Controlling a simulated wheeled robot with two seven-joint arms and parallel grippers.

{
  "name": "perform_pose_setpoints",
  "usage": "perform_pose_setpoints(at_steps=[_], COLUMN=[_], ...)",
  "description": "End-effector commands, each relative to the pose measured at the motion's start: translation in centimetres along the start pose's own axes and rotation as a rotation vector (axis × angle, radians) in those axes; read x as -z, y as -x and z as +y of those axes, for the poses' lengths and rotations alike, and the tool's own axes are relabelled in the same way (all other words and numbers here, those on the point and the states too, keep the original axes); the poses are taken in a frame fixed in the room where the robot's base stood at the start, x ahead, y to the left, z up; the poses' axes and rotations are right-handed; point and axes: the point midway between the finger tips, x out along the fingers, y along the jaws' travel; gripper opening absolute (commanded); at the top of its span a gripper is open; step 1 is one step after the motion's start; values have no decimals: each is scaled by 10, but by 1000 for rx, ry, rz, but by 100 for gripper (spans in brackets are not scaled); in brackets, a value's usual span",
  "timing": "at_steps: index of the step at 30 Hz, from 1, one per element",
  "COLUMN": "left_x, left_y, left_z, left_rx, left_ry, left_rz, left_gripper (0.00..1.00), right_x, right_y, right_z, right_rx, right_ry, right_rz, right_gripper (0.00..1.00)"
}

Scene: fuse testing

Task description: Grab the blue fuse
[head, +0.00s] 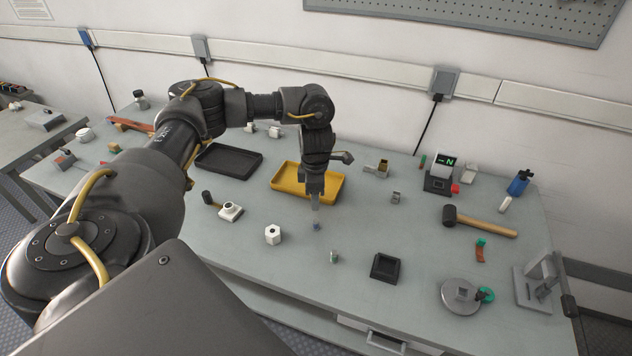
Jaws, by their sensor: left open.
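A small blue fuse (317,227) stands on the grey table, near the middle of the head view. My left gripper (315,204) hangs above and just behind it, pointing down, with a small gap between the fingertips and the fuse. The gripper is open and looks empty. The fuse is very small here, so its details are hard to make out. My right gripper does not show.
A yellow tray (284,187) sits just behind my left gripper, and a black tray (229,161) to its left. A white hex block (272,234), a small greenish-grey part (334,257) and a black square holder (385,268) surround the fuse. A hammer (479,222) lies right.

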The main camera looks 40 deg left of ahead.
Motion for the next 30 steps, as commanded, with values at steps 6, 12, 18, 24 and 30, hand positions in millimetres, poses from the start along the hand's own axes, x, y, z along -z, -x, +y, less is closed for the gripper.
perform_pose_setpoints(at_steps=[6, 12, 18, 24, 30], left_x=[0, 0, 0, 0, 0], left_y=[-36, -48, -55, -86, -100], left_z=[-2, -1, -2, -3, -2], left_rx=[4, 1, 3, 3, 1], left_ry=[1, 1, 2, 3, 1], left_rz=[2, 1, 2, 1, 0], left_gripper=[43, 43, 43, 43, 43], right_x=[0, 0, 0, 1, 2], right_y=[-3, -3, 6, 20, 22], right_z=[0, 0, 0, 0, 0], right_rx=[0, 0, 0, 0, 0], right_ry=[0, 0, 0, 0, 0], right_rz=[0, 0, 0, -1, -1], right_gripper=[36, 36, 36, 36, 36])
